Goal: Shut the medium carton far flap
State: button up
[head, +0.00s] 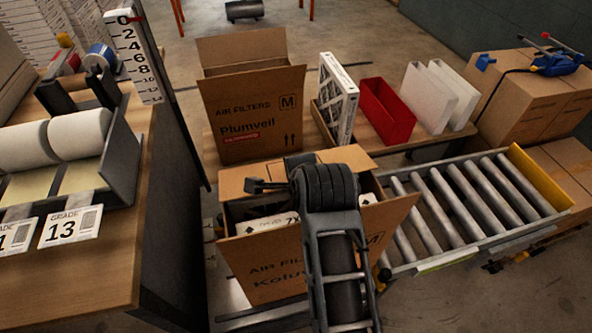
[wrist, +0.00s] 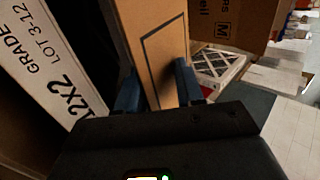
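The front carton, marked AIR FILTERS and M (head: 265,268), stands open below my arm, with white labelled filters (head: 268,222) inside. Its far flap (head: 236,184) stands raised at the back edge. My gripper (head: 277,174) is at this flap, partly hidden by my wrist. In the wrist view, the two blue fingers (wrist: 158,88) are apart, with a brown cardboard panel (wrist: 152,40) between and beyond them. I cannot tell whether they touch it. A filter label reading GRADE (wrist: 45,60) shows on the left.
A second open M carton, Plumveil (head: 252,115), stands behind. A pleated filter (head: 337,95), a red bin (head: 385,112) and white panels (head: 440,97) stand on the back bench. A roller conveyor (head: 460,205) is right; a workbench with rolls (head: 80,135) is left.

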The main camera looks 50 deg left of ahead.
jog(key=shift+r, duration=0.1)
jog(key=shift+a+r, duration=0.1)
jog(key=shift+r, duration=0.15)
jog(key=r, duration=0.2)
jog(key=d+r, duration=0.1)
jog(key=shift+w+r, duration=0.1)
jog(key=shift+r, duration=0.25)
jog(key=w+d+r+b, duration=0.1)
jog(key=d+r, duration=0.5)
jog(key=d, duration=0.4)
jog(key=shift+w+d+r, duration=0.2)
jog(key=shift+d+r, duration=0.1)
jog(key=shift+d, duration=0.05)
